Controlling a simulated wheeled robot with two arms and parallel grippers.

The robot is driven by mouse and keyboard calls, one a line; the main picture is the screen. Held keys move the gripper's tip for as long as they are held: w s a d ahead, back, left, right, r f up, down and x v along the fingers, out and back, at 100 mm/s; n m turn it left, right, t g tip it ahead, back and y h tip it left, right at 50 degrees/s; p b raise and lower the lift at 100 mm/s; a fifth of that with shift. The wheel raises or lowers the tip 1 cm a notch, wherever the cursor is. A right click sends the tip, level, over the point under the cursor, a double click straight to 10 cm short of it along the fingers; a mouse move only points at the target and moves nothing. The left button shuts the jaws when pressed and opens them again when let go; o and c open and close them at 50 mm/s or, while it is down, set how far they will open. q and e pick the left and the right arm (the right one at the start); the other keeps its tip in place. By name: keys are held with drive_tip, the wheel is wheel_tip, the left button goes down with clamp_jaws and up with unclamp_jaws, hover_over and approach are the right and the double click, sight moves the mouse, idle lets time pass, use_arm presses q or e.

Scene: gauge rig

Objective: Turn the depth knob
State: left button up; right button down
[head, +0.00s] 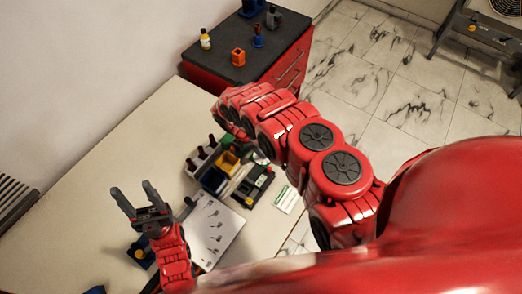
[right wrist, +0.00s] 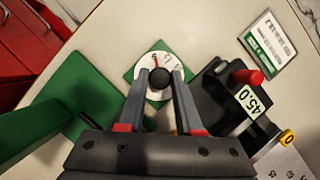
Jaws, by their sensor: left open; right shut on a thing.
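In the right wrist view, a round black knob (right wrist: 160,76) sits at the middle of a white dial (right wrist: 149,62) with dark markings, on a green base (right wrist: 129,75). My right gripper (right wrist: 161,74) has its two grey fingers on either side of the knob and is shut on it. I cannot read the dial's setting. In the head view, the right arm hides the right gripper and the knob. My left gripper (head: 134,199) is open and empty, above the left part of the pale table (head: 95,215).
A black device (right wrist: 218,88) labelled 45.0 with a red lever (right wrist: 248,77) stands close right of the dial. A green block (right wrist: 50,115) rises at left. A green-and-white card (head: 287,198) and a printed sheet (head: 216,228) lie on the table. A yellow bin (head: 228,162) stands among the parts.

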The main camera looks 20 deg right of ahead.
drive_tip(key=m+b, duration=0.2)
drive_tip(key=m+g+b, duration=0.1)
drive_tip(key=shift+w+f+y+b, duration=0.2)
drive_tip(key=shift+f+y+b, duration=0.05)
drive_tip(key=shift+y+b, duration=0.1)
drive_tip(key=m+g+b, duration=0.1)
drive_tip(key=m+b, duration=0.1)
drive_tip(key=shift+d+r+m+y+b, duration=0.1)
drive_tip(key=shift+m+y+b, duration=0.15)
drive_tip(key=shift+m+b, duration=0.1)
drive_tip(key=shift+r+m+b, duration=0.15)
drive_tip(key=shift+m+b, duration=0.45)
drive_tip(key=shift+m, duration=0.05)
drive_tip(key=shift+g, duration=0.3)
drive_tip(key=c, duration=0.6)
unclamp_jaws()
drive_tip(key=shift+r, duration=0.15)
